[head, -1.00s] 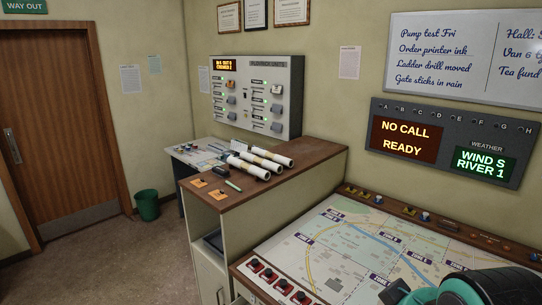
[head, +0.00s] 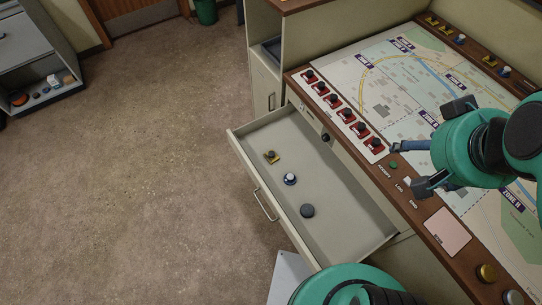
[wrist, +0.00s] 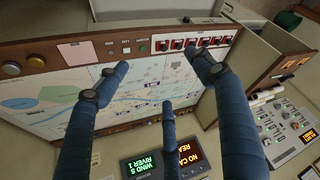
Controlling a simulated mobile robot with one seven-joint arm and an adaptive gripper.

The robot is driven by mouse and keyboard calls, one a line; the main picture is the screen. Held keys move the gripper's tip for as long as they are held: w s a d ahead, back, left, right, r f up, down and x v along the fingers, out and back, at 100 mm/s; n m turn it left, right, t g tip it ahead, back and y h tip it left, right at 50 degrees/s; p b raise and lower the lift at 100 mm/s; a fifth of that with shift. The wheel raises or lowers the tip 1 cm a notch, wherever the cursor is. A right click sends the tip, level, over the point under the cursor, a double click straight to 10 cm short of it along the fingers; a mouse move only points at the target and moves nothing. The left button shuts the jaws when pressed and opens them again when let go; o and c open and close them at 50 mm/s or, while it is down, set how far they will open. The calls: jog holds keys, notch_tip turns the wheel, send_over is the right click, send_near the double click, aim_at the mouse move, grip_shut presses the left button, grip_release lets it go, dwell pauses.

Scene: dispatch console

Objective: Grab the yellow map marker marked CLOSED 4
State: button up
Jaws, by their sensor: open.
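A small yellow-and-dark marker (head: 271,156) lies in the open drawer (head: 335,200) in the head view. More small yellow pieces (head: 432,20) and (head: 490,62) sit along the far wooden edge of the map table. No lettering is readable on any of them, so I cannot tell which is marked CLOSED 4. My gripper (head: 410,168) is open and empty over the near side of the map table, right of the drawer and apart from the yellow pieces. In the wrist view, its spread fingers (wrist: 150,90) show with nothing between them.
The drawer also holds a blue-and-white knob-like piece (head: 290,179) and a dark round piece (head: 307,211). A row of red switches (head: 343,103) lines the map's near left edge. A grey shelf unit (head: 35,60) with small items stands at far left. The floor (head: 150,190) between is clear.

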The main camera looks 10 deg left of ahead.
jog(key=shift+o, duration=0.7)
jog(key=shift+w, duration=0.1)
